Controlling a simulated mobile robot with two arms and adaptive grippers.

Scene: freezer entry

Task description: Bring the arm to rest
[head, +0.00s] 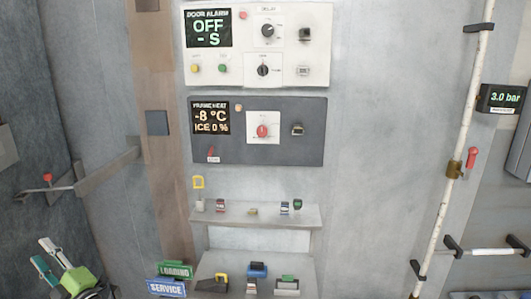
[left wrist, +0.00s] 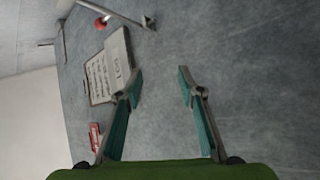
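My left gripper (head: 45,254) is at the lower left of the head view, with a green body and pale and teal fingers pointing up and to the left. Its fingers are apart with nothing between them. In the left wrist view the same gripper (left wrist: 160,82) shows two teal-padded fingers with a clear gap, and a grey surface lies beyond them. It touches nothing that I can see. My right gripper is in neither view.
A metal latch bar (head: 105,165) with a red knob lies above my left gripper. A door alarm panel (head: 345,45), a frame heat panel (head: 285,150) and a small shelf (head: 255,215) are central. A clipboard (left wrist: 99,78) appears beyond the fingers.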

